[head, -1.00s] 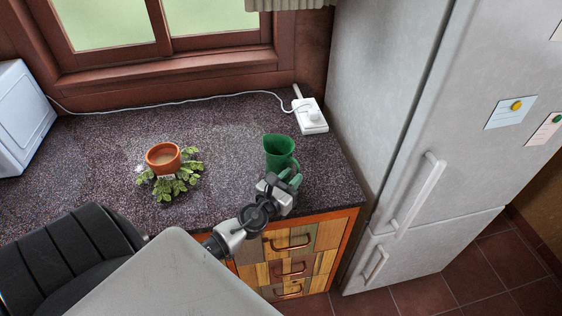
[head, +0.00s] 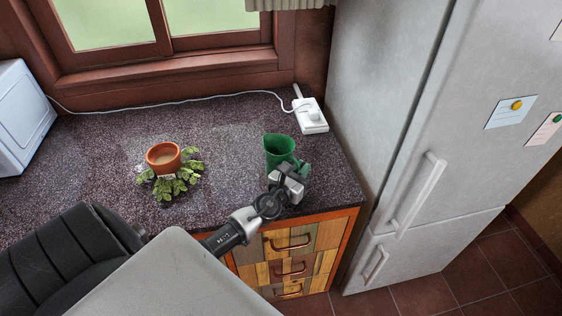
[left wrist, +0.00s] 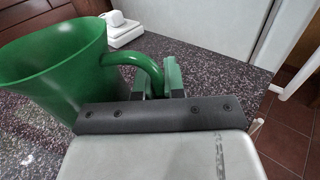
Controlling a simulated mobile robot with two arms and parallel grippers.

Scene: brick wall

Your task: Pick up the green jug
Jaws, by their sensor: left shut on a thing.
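The green jug (head: 277,147) stands upright on the dark speckled counter, near its right end. Its handle is on the side toward my left gripper. My left gripper (head: 298,170) comes in from the front and covers the handle in the head view. In the left wrist view the jug (left wrist: 60,65) fills the left side, and its curved handle runs between the fingers of my left gripper (left wrist: 160,80). The fingers are shut on the handle. The jug's lower part is partly hidden by the gripper's body. My right gripper is not in view.
A terracotta pot with a leafy plant (head: 163,156) is on the counter left of the jug. A white socket box (head: 311,117) with a cable lies behind the jug. A grey fridge (head: 420,150) stands right of the counter.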

